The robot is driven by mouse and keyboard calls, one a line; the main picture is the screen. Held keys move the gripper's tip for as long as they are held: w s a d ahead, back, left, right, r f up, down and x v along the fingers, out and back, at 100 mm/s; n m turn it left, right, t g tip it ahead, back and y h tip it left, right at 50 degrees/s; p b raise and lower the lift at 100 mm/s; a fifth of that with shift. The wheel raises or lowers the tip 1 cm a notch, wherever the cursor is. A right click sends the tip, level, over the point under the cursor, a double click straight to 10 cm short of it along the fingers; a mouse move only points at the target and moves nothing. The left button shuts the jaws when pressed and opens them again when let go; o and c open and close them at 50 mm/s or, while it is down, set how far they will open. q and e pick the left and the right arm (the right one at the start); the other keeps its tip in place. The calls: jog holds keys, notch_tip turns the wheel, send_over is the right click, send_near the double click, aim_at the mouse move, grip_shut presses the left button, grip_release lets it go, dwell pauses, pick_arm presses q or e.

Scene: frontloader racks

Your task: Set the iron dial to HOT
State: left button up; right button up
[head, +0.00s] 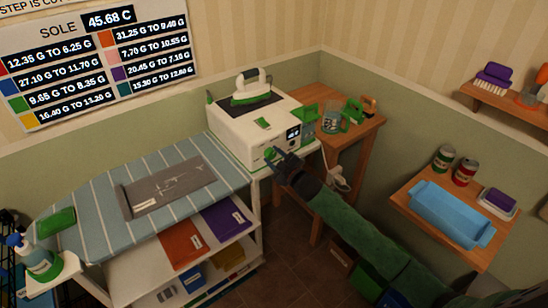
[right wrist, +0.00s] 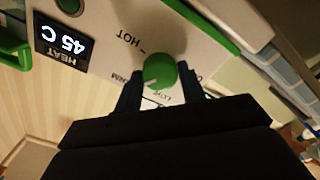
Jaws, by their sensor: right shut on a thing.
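The iron station (head: 235,140) is a white box with the iron (head: 252,88) on top. Its green round dial (right wrist: 160,71) sits on the front panel, with HOT, WARM and LOW printed around it. A pale mark shows low on the dial, on the WARM and LOW side; its exact direction is hard to tell. My right gripper (right wrist: 160,85) has its fingers on both sides of the dial, shut on it. In the head view my right gripper (head: 279,158) reaches the front panel and partly hides the dial. My left gripper is not in view.
The heat display (right wrist: 63,43) reads 45 C. The wall chart (head: 100,60) reads SOLE 45.68 C. A striped ironing board (head: 95,185) is left of the station. A wooden table (head: 365,122) with a jar stands right of it. A shelf (head: 410,200) with a blue tray is at right.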

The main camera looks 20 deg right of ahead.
jog(key=shift+m, duration=1)
jog(key=m, duration=0.2)
jog(key=shift+m, duration=2.6)
jog(key=shift+f+m+p, duration=0.1)
jog(key=shift+m+p, duration=0.2)
jog(key=shift+m, duration=2.2)
jog(key=o, duration=0.9)
jog(key=shift+c, duration=0.2)
jog(key=shift+o, duration=0.5)
jog(key=shift+s+d, duration=0.1)
jog(key=shift+s, duration=0.15)
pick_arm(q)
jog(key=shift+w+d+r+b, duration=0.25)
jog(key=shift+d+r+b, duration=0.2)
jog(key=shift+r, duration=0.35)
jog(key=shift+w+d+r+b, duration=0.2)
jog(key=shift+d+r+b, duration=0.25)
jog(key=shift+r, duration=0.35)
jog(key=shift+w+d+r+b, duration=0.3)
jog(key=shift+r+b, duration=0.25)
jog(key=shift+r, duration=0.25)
pick_arm(e)
jog(key=v, duration=0.7)
jog(key=shift+s, duration=0.15)
